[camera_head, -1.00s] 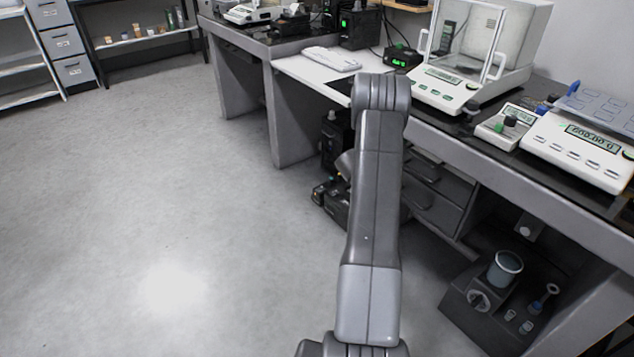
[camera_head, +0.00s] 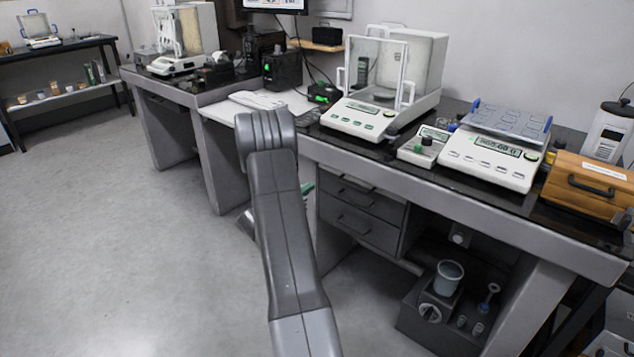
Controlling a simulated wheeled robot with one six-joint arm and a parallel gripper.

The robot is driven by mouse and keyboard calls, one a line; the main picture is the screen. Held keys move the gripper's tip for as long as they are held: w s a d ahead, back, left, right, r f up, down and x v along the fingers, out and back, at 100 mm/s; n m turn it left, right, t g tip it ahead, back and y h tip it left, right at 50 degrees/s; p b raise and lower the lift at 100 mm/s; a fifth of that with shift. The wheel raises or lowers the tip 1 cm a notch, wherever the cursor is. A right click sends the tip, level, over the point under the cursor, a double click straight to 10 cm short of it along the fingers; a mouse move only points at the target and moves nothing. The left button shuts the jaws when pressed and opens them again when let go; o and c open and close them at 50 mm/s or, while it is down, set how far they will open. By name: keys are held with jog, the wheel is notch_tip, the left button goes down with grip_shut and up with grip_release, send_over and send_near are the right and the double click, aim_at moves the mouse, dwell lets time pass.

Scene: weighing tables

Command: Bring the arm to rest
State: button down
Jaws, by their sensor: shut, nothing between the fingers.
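My arm rises from the bottom edge to a grey elbow (camera_head: 266,132) in front of the weighing table. Its upper link (camera_head: 283,235) leans slightly left. The part of my arm beyond the elbow is mostly hidden behind this link. My gripper cannot be made out, so the picture does not show its jaws.
A weighing table (camera_head: 450,186) runs along the right, with a glass-shielded balance (camera_head: 360,118), a flat balance (camera_head: 490,160) and a wooden case (camera_head: 590,187). Drawers (camera_head: 362,215) and a dark unit with a beaker (camera_head: 448,278) stand below. Open floor (camera_head: 110,260) lies left.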

jog(key=shift+v, duration=0.85)
jog(key=shift+f, duration=0.1)
jog(key=x, duration=1.4)
jog(key=shift+s, duration=0.15)
